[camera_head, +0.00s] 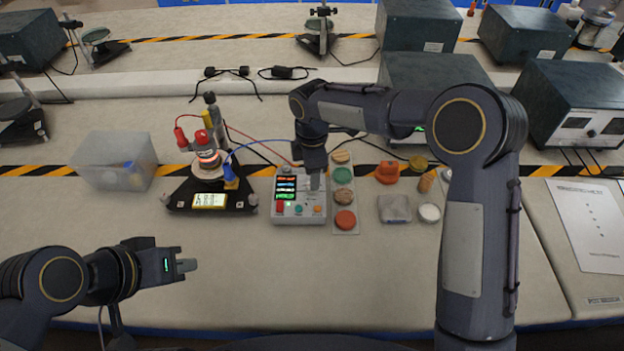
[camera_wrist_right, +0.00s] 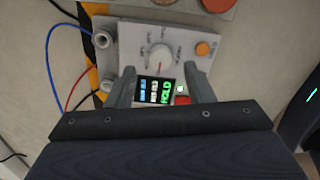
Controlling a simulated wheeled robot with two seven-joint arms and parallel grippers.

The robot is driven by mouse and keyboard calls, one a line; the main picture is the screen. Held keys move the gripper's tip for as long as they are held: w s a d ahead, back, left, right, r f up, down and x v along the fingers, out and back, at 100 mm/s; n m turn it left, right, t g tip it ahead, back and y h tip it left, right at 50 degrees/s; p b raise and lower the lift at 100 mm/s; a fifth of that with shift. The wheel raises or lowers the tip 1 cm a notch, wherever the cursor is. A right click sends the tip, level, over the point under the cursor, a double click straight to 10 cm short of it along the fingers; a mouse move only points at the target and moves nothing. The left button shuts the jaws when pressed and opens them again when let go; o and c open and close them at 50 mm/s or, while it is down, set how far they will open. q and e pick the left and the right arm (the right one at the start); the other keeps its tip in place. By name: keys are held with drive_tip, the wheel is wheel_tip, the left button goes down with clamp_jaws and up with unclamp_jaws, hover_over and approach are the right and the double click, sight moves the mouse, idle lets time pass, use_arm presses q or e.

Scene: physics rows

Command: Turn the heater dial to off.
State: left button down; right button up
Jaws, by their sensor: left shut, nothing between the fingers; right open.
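The heater control box (camera_head: 299,212) is a grey unit with a lit display and coloured buttons, in the middle of the bench. Its white round dial (camera_wrist_right: 159,57) shows in the right wrist view with a thin red pointer mark and printed labels around it, too small to read. I cannot make the dial out in the head view. My right gripper (camera_wrist_right: 160,74) is open above the box, its fingers either side of the display, with the dial just beyond the fingertips and not gripped. My left gripper (camera_head: 190,266) is shut and empty over the bench at the lower left.
A black stand with a heater and wires (camera_head: 207,180) is left of the box. A tray of coloured discs (camera_head: 344,220) sits close on its right, with a clear bin (camera_head: 115,160) at far left. An orange button (camera_wrist_right: 203,48) is beside the dial.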

drive_tip(key=shift+r, duration=2.05)
drive_tip(key=shift+d+r, duration=0.3)
drive_tip(key=s+d+r+m+t+y, duration=0.1)
drive_tip(key=s+d+r+m, duration=0.4)
drive_tip(key=d, duration=0.2)
drive_tip(key=s+d+r+m+t+y, duration=0.1)
drive_tip(key=s+d+r+m, duration=0.3)
drive_tip(key=s+d, duration=0.3)
drive_tip(key=s+d+f+m+t+y, duration=0.1)
drive_tip(key=s+d+m, duration=0.2)
drive_tip(key=s+m, duration=0.3)
drive_tip(key=s+d+f+m+t, duration=0.2)
drive_tip(key=s+d+m, duration=0.1)
drive_tip(key=s+m, duration=0.4)
drive_tip(key=s, duration=0.3)
drive_tip(key=shift+s+t+y, duration=0.3)
drive_tip(key=shift+s+y, duration=0.1)
